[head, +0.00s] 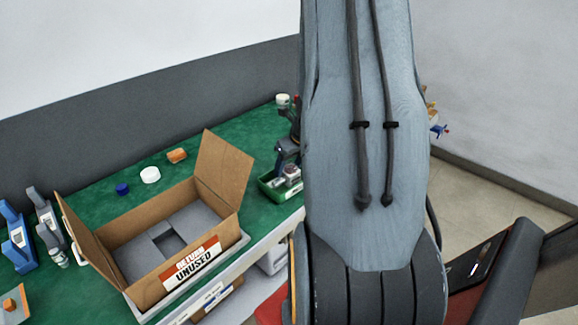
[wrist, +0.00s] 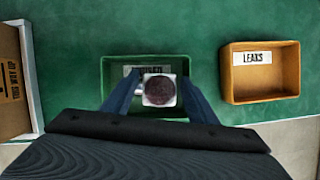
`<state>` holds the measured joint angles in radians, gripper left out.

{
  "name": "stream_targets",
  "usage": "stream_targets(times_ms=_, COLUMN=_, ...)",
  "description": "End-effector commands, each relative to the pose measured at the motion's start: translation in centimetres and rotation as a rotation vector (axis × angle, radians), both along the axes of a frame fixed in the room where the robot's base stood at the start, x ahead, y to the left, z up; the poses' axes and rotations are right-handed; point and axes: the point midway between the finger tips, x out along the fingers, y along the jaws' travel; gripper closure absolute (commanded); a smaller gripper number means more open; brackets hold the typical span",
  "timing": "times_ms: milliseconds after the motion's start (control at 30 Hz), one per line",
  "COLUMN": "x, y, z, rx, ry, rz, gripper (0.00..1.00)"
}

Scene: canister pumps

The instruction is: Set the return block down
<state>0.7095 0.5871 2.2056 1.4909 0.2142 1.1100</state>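A pale block (wrist: 159,90) with a dark round top is between the fingers of my gripper (wrist: 160,80) in the wrist view; it could be the return block. It is over or in a green tray (wrist: 107,72), whose label is partly hidden. I cannot tell whether the fingers touch the block or stand just clear of it. In the head view my gripper (head: 287,150) points down at the green tray (head: 272,188), with pale items (head: 291,171) below it. My arm hides much of the area to the right.
An open cardboard box (head: 150,283) labelled "RETURN UNUSED" stands left of the green tray. An orange tray (wrist: 261,91) labelled "LEAKS" is to the right in the wrist view. Blue and grey pumps (head: 18,238), a white cap (head: 150,175) and a blue cap (head: 122,189) are on the green bench.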

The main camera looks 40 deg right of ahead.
Motion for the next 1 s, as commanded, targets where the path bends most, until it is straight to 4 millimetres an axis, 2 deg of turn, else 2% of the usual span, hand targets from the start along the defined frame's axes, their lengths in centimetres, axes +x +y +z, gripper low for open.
stream_targets(times_ms=233, x=-0.1, y=0.0, z=0.6, rx=0.0, ry=-0.001, rz=0.0, gripper=0.47)
stream_targets(times_ms=700, x=-3.5, y=0.4, z=9.1, rx=-0.002, ry=-0.002, rz=0.0, gripper=0.47)
stream_targets(times_ms=833, x=-4.2, y=0.5, z=10.5, rx=-0.001, ry=-0.001, rz=0.001, gripper=0.47)
stream_targets(times_ms=1000, x=-4.5, y=0.6, z=11.3, rx=0.0, ry=0.0, rz=0.0, gripper=0.47)
